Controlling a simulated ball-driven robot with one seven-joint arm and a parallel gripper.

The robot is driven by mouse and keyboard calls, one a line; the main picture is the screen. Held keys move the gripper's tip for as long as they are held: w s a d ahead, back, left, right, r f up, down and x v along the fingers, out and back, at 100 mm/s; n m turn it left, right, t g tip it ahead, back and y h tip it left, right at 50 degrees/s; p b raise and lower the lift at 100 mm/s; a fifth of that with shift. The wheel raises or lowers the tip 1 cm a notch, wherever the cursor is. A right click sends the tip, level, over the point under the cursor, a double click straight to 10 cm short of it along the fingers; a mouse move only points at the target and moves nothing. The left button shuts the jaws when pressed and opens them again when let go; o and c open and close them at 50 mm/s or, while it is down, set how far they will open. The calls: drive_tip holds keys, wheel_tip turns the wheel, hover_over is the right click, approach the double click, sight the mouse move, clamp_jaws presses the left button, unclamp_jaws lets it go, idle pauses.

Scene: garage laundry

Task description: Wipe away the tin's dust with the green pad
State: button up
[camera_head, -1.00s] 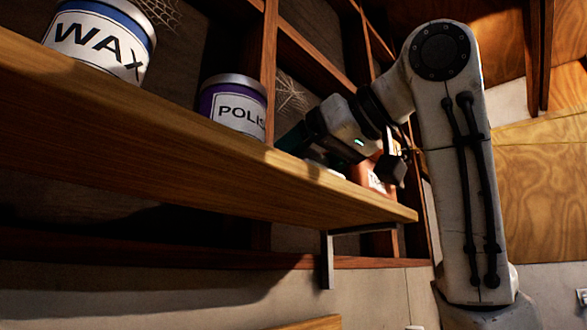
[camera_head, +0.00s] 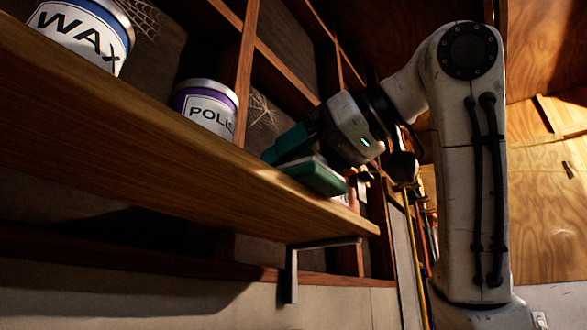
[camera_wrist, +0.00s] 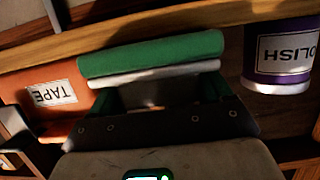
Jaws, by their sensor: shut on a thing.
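The green pad (camera_head: 318,178) has a pale layer along one side and is held in my gripper (camera_head: 298,156), at the shelf's front edge. In the wrist view the pad (camera_wrist: 150,54) lies across the ends of my gripper's fingers (camera_wrist: 158,88). The purple tin labelled POLISH (camera_head: 207,108) stands upright on the shelf, left of my gripper and apart from it. It also shows at the right in the wrist view (camera_wrist: 280,55). A white and blue tin labelled WAX (camera_head: 83,35) stands further left. I cannot make out dust on either tin.
The wooden shelf (camera_head: 150,150) runs across the view, with a metal bracket (camera_head: 291,275) below. An orange box labelled TAPE (camera_wrist: 50,97) sits beside the pad in the wrist view. Cobwebs (camera_head: 262,108) hang on the dark wooden framing behind. The shelf between POLISH and my gripper looks clear.

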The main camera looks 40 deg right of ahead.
drive_tip(key=shift+w, duration=0.15)
drive_tip(key=shift+w+a+r+p, duration=0.1)
drive_tip(key=shift+w+a+p, duration=0.2)
drive_tip(key=shift+w, duration=0.45)
drive_tip(key=shift+w+a+p, duration=0.2)
drive_tip(key=shift+w+p, duration=0.1)
drive_tip(key=shift+w, duration=0.4)
drive_tip(key=shift+r+p+x, duration=0.15)
drive_tip(key=shift+p+x, duration=0.15)
drive_tip(key=shift+x, duration=0.6)
drive_tip(key=shift+r+p+x, duration=0.2)
drive_tip(key=shift+p+x, duration=0.05)
drive_tip(key=shift+x, duration=0.65)
drive_tip(key=shift+w+a+r+p, duration=0.15)
drive_tip(key=shift+w+p, duration=0.1)
drive_tip(key=shift+w, duration=0.25)
drive_tip(key=shift+w+a+f+p, duration=0.15)
drive_tip(key=shift+w+p, duration=0.1)
drive_tip(key=shift+w, duration=0.25)
drive_tip(key=shift+w+a+r+p, duration=0.15)
drive_tip(key=shift+w+p, duration=0.1)
drive_tip(key=shift+w, duration=0.25)
drive_tip(key=shift+r, duration=0.1)
drive_tip(key=shift+r, duration=0.1)
